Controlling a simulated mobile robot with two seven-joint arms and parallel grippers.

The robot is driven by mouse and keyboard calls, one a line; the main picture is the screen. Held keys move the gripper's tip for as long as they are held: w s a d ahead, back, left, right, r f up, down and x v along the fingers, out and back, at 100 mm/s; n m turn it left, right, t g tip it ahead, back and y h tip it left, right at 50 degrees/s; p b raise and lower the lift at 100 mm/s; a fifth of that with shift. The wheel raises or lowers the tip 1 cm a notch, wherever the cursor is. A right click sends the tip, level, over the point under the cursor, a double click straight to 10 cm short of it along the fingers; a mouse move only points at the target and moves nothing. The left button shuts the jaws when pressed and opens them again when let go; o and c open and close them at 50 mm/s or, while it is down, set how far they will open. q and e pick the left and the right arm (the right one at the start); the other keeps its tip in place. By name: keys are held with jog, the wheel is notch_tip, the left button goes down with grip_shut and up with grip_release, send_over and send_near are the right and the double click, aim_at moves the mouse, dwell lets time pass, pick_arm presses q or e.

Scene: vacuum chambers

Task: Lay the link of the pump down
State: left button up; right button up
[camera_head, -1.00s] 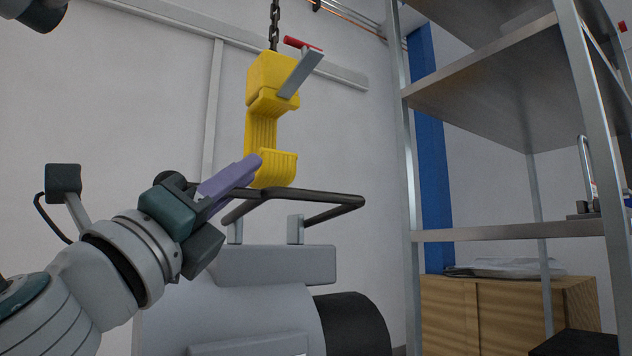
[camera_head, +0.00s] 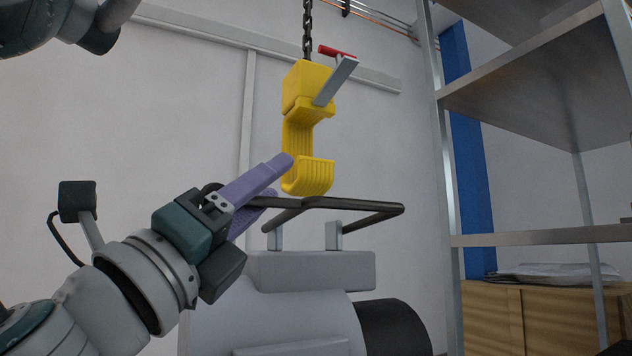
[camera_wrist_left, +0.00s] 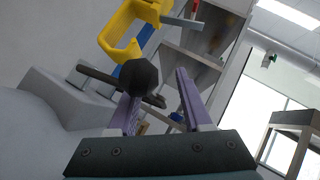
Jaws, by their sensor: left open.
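The link of the pump is a dark bent bar frame (camera_head: 350,204) on two short posts above the grey pump (camera_head: 275,325). It stands out level over the pump's top, just under a yellow hook (camera_head: 308,130). My left gripper (camera_head: 280,180) has purple fingers, open, one above and one below the left end of the bar. Whether a finger touches the bar, I cannot tell. My right gripper does not show.
The yellow hook hangs from a chain (camera_head: 307,30) and has a grey lever (camera_head: 336,82) with a red end. A metal shelf rack (camera_head: 540,236) stands at the right, with a wooden cabinet (camera_head: 500,315) behind. A white wall lies behind the pump.

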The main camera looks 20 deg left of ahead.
pick_arm(q)
jog(key=s+a+p, duration=0.1)
jog(key=s+a, duration=0.1)
jog(key=s, duration=0.8)
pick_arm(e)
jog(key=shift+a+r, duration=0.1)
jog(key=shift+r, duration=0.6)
pick_arm(q)
jog(key=shift+a+r, duration=0.1)
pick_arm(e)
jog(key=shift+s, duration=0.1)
